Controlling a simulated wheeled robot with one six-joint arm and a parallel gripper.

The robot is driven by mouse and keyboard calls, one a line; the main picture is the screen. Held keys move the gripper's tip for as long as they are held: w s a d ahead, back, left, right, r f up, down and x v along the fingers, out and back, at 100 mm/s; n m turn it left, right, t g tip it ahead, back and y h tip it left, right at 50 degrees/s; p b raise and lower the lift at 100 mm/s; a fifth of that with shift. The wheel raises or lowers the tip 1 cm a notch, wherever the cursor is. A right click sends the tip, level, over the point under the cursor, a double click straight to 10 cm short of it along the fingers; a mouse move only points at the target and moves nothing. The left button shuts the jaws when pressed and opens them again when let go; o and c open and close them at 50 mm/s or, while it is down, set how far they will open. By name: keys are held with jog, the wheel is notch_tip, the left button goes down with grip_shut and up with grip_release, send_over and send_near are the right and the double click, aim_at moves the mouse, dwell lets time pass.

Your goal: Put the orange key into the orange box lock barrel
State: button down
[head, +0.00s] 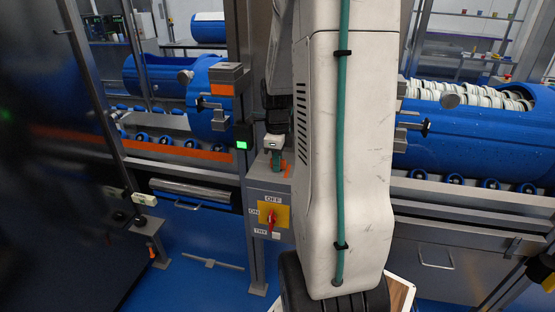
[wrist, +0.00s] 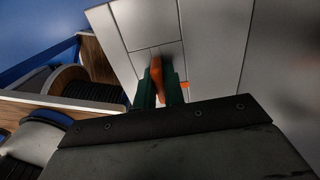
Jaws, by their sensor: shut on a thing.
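My gripper (wrist: 158,90) has green fingers shut on the orange key (wrist: 156,72). The key stands up between the fingertips, close to a grey panelled surface (wrist: 205,40). A small orange piece (wrist: 184,84) shows just right of the fingers in the wrist view. In the head view my gripper (head: 276,160) is low, at the top of the grey switch cabinet, with a bit of orange beside it. A grey box with an orange lower part (head: 222,89) is mounted up and left of my gripper. I cannot make out a lock barrel; my arm hides part of the area.
The grey switch cabinet (head: 253,195) carries a red rotary switch (head: 270,217) on a yellow plate. Blue tubs (head: 455,135) lie on roller carriers left and right. A dark panel (head: 50,170) stands at left. Blue floor is open at lower left.

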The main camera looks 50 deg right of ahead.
jog(key=c, duration=1.4)
grip_release()
notch_tip(320, 180, up, 8)
jog(key=shift+f, duration=0.1)
jog(key=shift+s+a+f+n, duration=0.15)
jog(key=shift+s+n, duration=0.05)
jog(key=shift+n, duration=1)
jog(key=s+a+r+n, duration=0.2)
jog(key=s+a+n, duration=0.2)
jog(key=a+n, duration=0.5)
jog(key=s+a+r+n+t, duration=0.1)
jog(key=s+a+n, duration=0.3)
jog(key=a+n, duration=0.6)
jog(key=s+a+r+n, duration=0.4)
jog(key=a+n, duration=0.6)
jog(key=a, duration=0.1)
jog(key=shift+s, duration=0.15)
